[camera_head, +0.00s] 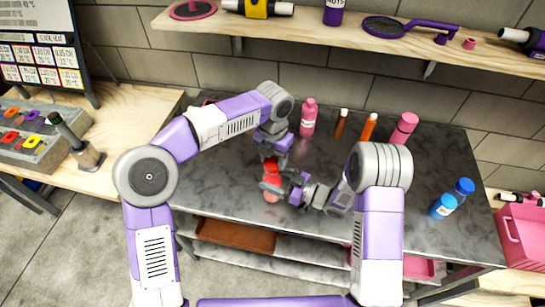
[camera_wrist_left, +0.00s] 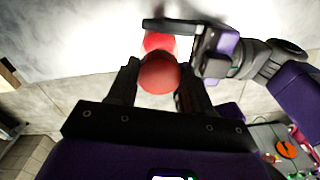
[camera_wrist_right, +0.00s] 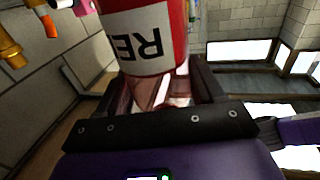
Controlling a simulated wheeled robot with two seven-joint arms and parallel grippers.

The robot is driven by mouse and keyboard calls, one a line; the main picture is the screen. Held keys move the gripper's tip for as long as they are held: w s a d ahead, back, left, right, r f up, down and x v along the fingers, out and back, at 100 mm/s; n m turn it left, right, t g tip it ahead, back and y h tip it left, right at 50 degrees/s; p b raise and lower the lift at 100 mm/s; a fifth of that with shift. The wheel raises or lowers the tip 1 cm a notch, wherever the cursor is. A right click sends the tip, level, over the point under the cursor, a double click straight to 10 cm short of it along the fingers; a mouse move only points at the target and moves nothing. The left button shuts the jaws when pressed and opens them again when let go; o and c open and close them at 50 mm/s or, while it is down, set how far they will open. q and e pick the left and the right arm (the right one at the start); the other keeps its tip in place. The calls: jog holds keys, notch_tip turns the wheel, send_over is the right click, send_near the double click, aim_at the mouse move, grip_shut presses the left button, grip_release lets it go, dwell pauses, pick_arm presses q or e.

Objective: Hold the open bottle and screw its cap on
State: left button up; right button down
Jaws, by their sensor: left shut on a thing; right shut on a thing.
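A red bottle (camera_head: 271,190) is held over the front of the dark table, below my left gripper. Its white label with upside-down letters fills the top of the right wrist view (camera_wrist_right: 145,40). My right gripper (camera_head: 284,187) comes from the right and is shut on the bottle. My left gripper (camera_head: 271,161) points down from above and is shut on the round red cap (camera_wrist_left: 158,76). In the left wrist view the cap lines up with the bottle (camera_wrist_left: 158,42) beyond it. I cannot tell whether cap and neck touch; the fingers hide the joint.
A pink bottle (camera_head: 308,120), a brown tube (camera_head: 340,125), an orange tube (camera_head: 368,128) and another pink bottle (camera_head: 404,128) stand at the back. A wooden shelf (camera_head: 300,30) runs above the table.

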pick_arm(q)
jog(key=shift+m, duration=1)
jog(key=o, duration=1)
jog(key=shift+r, duration=2.3)
jog(key=shift+c, duration=0.4)
